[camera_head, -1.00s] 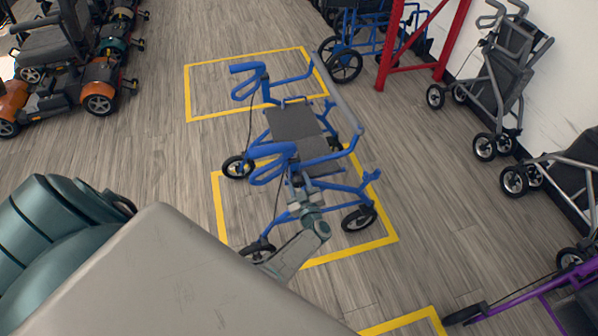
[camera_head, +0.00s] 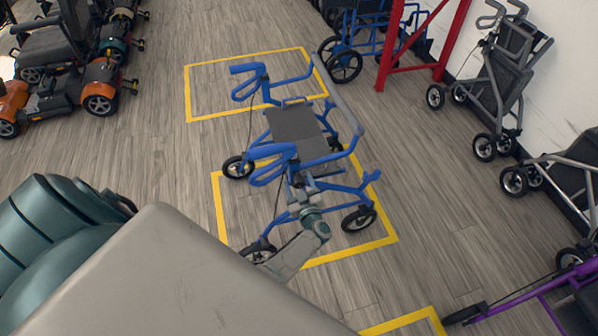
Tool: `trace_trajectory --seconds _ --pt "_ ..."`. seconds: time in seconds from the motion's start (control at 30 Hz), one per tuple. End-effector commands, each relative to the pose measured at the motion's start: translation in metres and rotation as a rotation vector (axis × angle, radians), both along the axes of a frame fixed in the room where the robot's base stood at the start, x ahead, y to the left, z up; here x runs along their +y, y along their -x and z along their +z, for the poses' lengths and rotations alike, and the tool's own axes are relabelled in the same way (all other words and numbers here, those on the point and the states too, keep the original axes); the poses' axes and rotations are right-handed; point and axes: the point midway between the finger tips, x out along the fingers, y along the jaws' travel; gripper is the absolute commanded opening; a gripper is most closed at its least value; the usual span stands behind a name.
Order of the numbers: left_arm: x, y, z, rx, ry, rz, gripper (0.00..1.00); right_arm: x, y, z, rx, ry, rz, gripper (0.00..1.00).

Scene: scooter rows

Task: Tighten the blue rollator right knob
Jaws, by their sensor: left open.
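The blue rollator (camera_head: 348,188) stands upright in the middle of the view, with a dark seat (camera_head: 297,130), two blue handles and small black wheels. My left gripper (camera_head: 298,192) is at the near side of its frame, just below the near blue handle (camera_head: 272,152). The gripper is small in the picture and its fingers are partly lost against the frame; it is open. The right knob is too small or hidden to make out, so I cannot tell whether the gripper touches it. My right gripper is not in view.
Yellow floor lines (camera_head: 219,205) mark bays around the rollator. Grey rollators (camera_head: 505,75) stand along the right wall, a purple one (camera_head: 520,292) at lower right. A red post (camera_head: 390,50) and another blue walker (camera_head: 345,62) are behind. Orange scooters (camera_head: 100,85) stand at upper left.

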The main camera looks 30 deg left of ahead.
Motion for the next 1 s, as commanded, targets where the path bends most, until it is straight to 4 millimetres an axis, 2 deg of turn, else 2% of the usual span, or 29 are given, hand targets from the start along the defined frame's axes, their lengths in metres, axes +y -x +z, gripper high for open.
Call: trace_trajectory --seconds 0.17,0.6,0.8,1.0 --pt "-0.012 0.010 -0.001 0.000 0.002 -0.001 0.62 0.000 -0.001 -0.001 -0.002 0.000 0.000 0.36" --pt "-0.073 0.062 -0.002 0.001 0.002 0.000 0.62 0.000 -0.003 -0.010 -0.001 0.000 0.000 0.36" --pt "-0.082 0.070 -0.001 0.001 0.000 0.000 0.62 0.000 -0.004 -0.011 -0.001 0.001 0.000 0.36" --pt "-0.082 0.070 0.000 0.001 0.000 0.000 0.62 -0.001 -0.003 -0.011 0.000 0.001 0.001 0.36"
